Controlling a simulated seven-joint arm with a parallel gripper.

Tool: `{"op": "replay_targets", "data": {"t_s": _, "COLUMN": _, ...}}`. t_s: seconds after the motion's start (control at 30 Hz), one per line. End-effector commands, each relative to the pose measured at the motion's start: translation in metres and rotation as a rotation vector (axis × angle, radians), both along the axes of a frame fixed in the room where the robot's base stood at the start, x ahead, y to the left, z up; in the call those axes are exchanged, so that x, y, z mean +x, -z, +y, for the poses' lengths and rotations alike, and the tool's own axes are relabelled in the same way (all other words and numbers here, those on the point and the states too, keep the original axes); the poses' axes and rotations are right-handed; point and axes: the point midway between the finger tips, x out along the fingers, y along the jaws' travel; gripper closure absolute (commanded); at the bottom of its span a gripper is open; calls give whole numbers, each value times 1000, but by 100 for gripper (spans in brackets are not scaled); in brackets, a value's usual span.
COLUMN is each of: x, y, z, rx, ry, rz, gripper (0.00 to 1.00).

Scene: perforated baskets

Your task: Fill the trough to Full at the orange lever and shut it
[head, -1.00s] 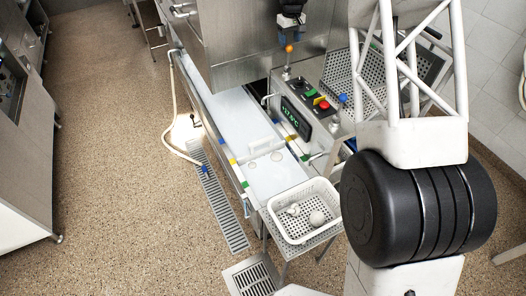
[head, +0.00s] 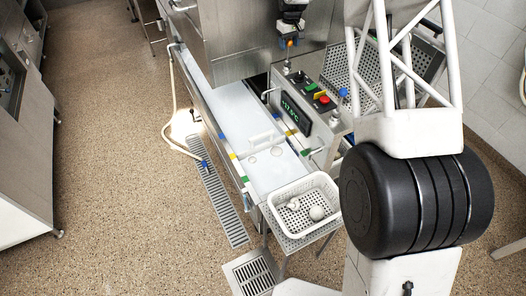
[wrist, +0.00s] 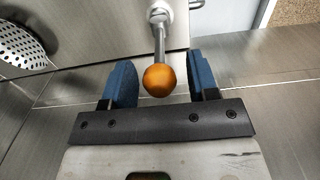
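The orange lever's ball knob (wrist: 159,80) sits on a metal stem and shows between my two blue fingers in the wrist view. My gripper (wrist: 161,83) is open around the ball, with gaps on both sides. In the head view my gripper (head: 290,38) is at the orange knob (head: 290,43), above the back end of the control box. The long pale trough (head: 222,100) runs beside the box, with blue, yellow and green marks on its edges. I cannot tell its water level.
A white perforated basket (head: 275,212) with pale items stands at the trough's near end. A steel hood (head: 235,40) rises beside my gripper. A hose (head: 174,110) hangs left.

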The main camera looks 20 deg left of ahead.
Motion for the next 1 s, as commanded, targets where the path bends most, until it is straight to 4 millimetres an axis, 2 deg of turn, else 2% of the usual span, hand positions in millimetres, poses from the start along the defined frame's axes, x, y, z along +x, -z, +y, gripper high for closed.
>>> {"op": "replay_targets", "data": {"t_s": 0.03, "x": 0, "y": 0, "z": 0, "rx": 0, "ry": 0, "rz": 0, "gripper": 54}}
{"op": "replay_targets", "data": {"t_s": 0.2, "x": 0, "y": 0, "z": 0, "rx": 0, "ry": 0, "rz": 0, "gripper": 80}}
{"op": "replay_targets", "data": {"t_s": 0.23, "x": 0, "y": 0, "z": 0, "rx": 0, "ry": 0, "rz": 0, "gripper": 81}}
{"op": "replay_targets", "data": {"t_s": 0.27, "x": 0, "y": 0, "z": 0, "rx": 0, "ry": 0, "rz": 0, "gripper": 81}}
{"op": "replay_targets", "data": {"t_s": 0.3, "x": 0, "y": 0, "z": 0, "rx": 0, "ry": 0, "rz": 0, "gripper": 66}}
{"op": "replay_targets", "data": {"t_s": 1.0, "x": -9, "y": 1, "z": 9, "rx": 0, "ry": 0, "rz": 0, "gripper": 66}}
